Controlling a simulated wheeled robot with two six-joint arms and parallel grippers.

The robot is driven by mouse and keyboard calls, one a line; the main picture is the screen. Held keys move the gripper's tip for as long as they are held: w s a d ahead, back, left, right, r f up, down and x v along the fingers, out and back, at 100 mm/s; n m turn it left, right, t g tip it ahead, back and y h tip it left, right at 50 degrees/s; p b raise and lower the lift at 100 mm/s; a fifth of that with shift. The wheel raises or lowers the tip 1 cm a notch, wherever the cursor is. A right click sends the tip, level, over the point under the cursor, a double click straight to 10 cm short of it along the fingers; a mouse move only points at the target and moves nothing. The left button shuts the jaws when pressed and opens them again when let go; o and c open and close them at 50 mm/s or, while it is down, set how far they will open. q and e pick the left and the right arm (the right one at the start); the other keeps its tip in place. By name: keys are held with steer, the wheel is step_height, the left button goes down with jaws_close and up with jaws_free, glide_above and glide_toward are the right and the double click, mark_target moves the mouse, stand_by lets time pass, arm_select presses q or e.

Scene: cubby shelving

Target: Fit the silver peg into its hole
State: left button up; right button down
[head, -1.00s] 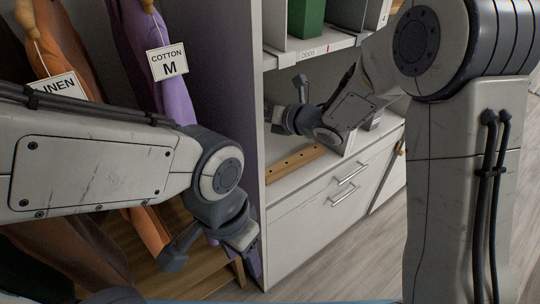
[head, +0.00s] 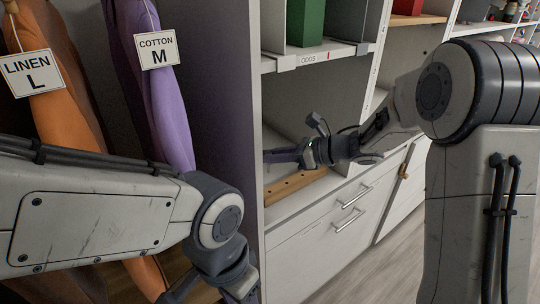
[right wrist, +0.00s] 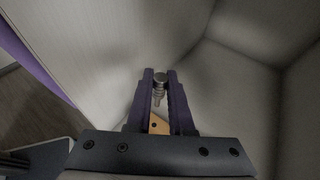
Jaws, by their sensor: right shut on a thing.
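The silver peg (right wrist: 160,82) is between the fingertips of my right gripper (right wrist: 160,88), which is shut on it. The wooden block with holes (head: 298,184) lies on the cubby floor, and a corner of it (right wrist: 158,125) shows below the peg in the right wrist view. In the head view my right gripper (head: 275,156) is inside the cubby, above the block's left part. I cannot see the peg in the head view. My left gripper (head: 243,290) hangs at the bottom edge, partly cut off, and its fingers are unclear.
The purple-grey side panel (head: 225,90) stands left of the cubby. A shelf (head: 315,55) with a green bin (head: 305,22) is above it. Drawers (head: 325,225) are below. Hanging clothes with tags, including a purple garment (head: 170,125), are at left.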

steer(key=shift+d+r+n+g+p, duration=0.2)
steer(key=shift+r+n+g+p, duration=0.1)
steer(key=shift+n+g+p, duration=0.15)
step_height(320, 180, down, 6)
steer(key=b, duration=0.7)
steer(key=shift+f, duration=0.1)
steer(key=shift+b, duration=0.4)
steer(key=shift+b, duration=0.75)
stand_by(1.1)
steer(key=shift+f+b, duration=1.95)
steer(key=shift+b, duration=0.35)
steer(key=c, duration=0.7)
jaws_free()
